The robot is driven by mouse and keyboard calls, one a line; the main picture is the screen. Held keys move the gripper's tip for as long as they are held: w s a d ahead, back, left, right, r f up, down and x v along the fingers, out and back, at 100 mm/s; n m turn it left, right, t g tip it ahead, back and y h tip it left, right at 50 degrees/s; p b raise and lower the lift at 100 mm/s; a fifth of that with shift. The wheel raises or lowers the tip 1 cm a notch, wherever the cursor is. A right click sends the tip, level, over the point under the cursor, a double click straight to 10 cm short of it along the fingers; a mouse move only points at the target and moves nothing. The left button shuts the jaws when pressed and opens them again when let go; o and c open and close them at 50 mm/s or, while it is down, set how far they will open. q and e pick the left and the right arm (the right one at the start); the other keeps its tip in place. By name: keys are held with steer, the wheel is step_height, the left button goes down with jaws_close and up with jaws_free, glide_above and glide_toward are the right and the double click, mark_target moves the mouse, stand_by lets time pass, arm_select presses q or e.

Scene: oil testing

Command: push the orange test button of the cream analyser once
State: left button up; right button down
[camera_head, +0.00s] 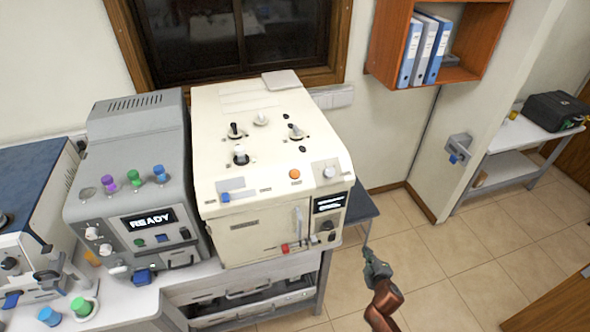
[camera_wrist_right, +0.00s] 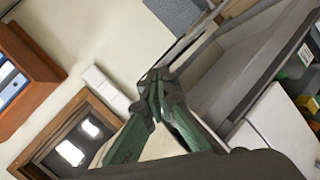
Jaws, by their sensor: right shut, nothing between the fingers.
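The cream analyser (camera_head: 262,150) stands on the bench at the middle of the head view. Its orange test button (camera_head: 294,174) sits on the front edge of the top, left of a pale round knob (camera_head: 329,171). Nothing covers the button in this view. My right gripper (camera_head: 367,250) is shut and empty. In the picture it is to the right of and below the analyser, apart from the button. In the right wrist view its green fingers (camera_wrist_right: 157,82) meet at the tips with nothing between them. The button cannot be made out there. My left gripper is not in view.
A grey analyser (camera_head: 135,165) with a READY display stands left of the cream one. Black and white levers (camera_head: 240,155) rise from the cream top behind the button. An orange-brown wall shelf (camera_head: 470,40) with binders hangs at upper right. Tiled floor (camera_head: 430,260) is clear at right.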

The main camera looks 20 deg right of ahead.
steer(key=w+a+r+n+t+y+p, duration=0.15)
steer(key=a+r+n+t, duration=0.25)
steer(key=r, duration=1.8)
steer(key=a+r+n+t+y+p, duration=0.1)
steer(key=a+r+n+t+p, duration=0.25)
steer(key=r, duration=1.95)
steer(key=s+a+r+n+t+y, duration=0.1)
steer(key=s+a+r+n+y, duration=0.2)
steer(key=a+r+n+y, duration=0.4)
steer(key=s+a+r+n+y, duration=0.3)
steer(key=a+r+n+y, duration=0.1)
steer(key=a+r+n, duration=0.45)
steer(key=s+a+n+g+y, duration=0.3)
steer(key=a+n+g+y, duration=0.5)
steer(key=n, duration=0.5)
steer(key=w+a+f+n+g+h, duration=0.2)
steer(key=w+f+n+h, duration=0.1)
steer(key=f+n+h, duration=0.35)
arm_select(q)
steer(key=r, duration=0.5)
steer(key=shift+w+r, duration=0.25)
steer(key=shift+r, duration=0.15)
arm_select(e)
steer(key=w+d+f+n+t+h, duration=0.1)
steer(key=w+d+n+h, duration=0.2)
steer(key=w+d+h, duration=0.1)
steer(key=shift+w+d+h, duration=0.3)
steer(key=shift+w+d, duration=0.2)
steer(key=shift+d, duration=0.6)
